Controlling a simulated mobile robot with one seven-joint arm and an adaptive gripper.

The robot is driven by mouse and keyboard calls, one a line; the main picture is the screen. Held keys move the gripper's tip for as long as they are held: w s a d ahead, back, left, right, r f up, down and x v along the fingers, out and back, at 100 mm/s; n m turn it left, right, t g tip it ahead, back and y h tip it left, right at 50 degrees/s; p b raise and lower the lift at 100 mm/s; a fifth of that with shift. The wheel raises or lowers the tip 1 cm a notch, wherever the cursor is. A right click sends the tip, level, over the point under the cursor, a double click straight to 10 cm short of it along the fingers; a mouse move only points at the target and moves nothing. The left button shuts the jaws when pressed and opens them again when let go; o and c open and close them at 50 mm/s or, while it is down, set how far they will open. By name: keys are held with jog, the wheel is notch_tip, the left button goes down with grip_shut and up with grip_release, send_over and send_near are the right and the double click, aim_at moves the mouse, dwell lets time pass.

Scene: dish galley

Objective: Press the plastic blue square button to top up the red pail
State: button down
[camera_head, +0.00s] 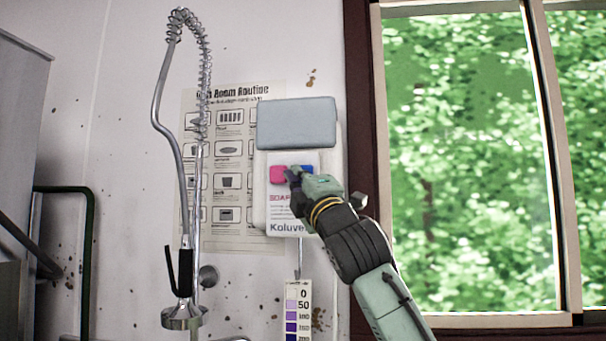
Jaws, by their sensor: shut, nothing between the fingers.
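A white wall dispenser (274,222) with a grey-blue top cover hangs on the wall near the picture's centre. Its label shows "SOAP" and "Koluve". A pink button (277,175) sits on its front at left. A blue button (307,170) sits to the right of the pink one and is partly hidden by my gripper. My gripper (293,177) is shut and empty, with its tips at the front of the dispenser, over or just beside the blue button. I cannot tell whether the tips touch it. No red pail is in view.
A coiled spray tap (162,110) hangs left of the dispenser, before a poster (228,232). A scale strip (298,312) hangs below the dispenser. A window (460,160) with a dark frame is at right. A dark green rail (88,240) stands at far left.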

jog(key=shift+w+d, duration=0.1)
jog(key=shift+w, duration=0.2)
dwell(0.4)
jog(key=shift+s, duration=0.1)
jog(key=shift+s+a+b, duration=0.2)
jog(key=shift+s+b, duration=0.3)
jog(key=shift+s, duration=0.55)
jog(key=shift+p, duration=0.35)
jog(key=shift+w, duration=0.1)
jog(key=shift+w, duration=0.3)
